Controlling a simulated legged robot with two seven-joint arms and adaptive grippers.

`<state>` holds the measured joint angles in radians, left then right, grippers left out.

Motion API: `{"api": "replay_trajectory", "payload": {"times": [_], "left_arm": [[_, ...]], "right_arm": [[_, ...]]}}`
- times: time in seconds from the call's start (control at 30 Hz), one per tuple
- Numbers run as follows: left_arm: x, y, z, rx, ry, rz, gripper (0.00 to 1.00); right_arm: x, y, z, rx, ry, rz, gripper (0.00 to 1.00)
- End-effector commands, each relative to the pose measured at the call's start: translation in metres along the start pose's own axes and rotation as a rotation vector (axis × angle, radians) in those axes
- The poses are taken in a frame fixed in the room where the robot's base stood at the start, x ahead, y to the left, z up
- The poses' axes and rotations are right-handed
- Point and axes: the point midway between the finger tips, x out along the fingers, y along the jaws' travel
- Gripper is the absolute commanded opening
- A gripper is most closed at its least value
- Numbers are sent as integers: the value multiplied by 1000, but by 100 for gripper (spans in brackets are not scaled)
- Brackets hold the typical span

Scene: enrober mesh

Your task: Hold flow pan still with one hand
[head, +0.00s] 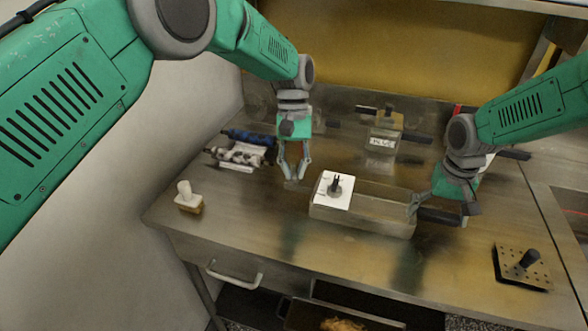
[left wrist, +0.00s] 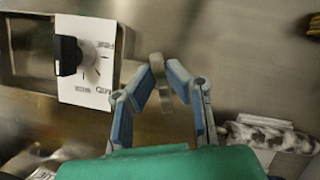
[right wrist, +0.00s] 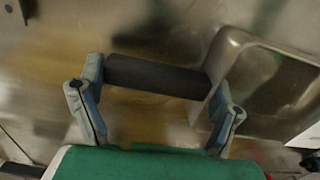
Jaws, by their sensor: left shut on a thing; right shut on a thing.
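The flow pan (head: 365,222) is a long metal trough on the steel table. A white dial plate (head: 334,190) with a black knob lies across its left end. A black handle (head: 440,216) is at its right end. My right gripper (head: 418,203) is at that end, its fingers around the handle (right wrist: 155,76), beside the pan's metal wall (right wrist: 222,70). My left gripper (head: 296,178) is just left of the pan, shut on a small grey metal piece (left wrist: 160,88). I cannot tell if this piece joins the pan. The dial plate (left wrist: 88,60) is beside it.
A white and brown brush-like block (head: 188,198) stands at the table's left. Blue and mottled rolls (head: 240,150) lie behind my left gripper. A labelled box (head: 383,140) stands at the back. A perforated plate with black knob (head: 522,267) is at right. The front middle is clear.

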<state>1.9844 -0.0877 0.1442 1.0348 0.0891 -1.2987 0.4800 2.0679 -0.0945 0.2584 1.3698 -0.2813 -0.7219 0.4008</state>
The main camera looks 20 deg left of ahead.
Motion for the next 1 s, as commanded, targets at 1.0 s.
{"api": "replay_trajectory", "payload": {"times": [1.0], "left_arm": [[1,9,4,341,-1,-129,0]], "right_arm": [[2,-6,3,-9,-3,-8,40]]}}
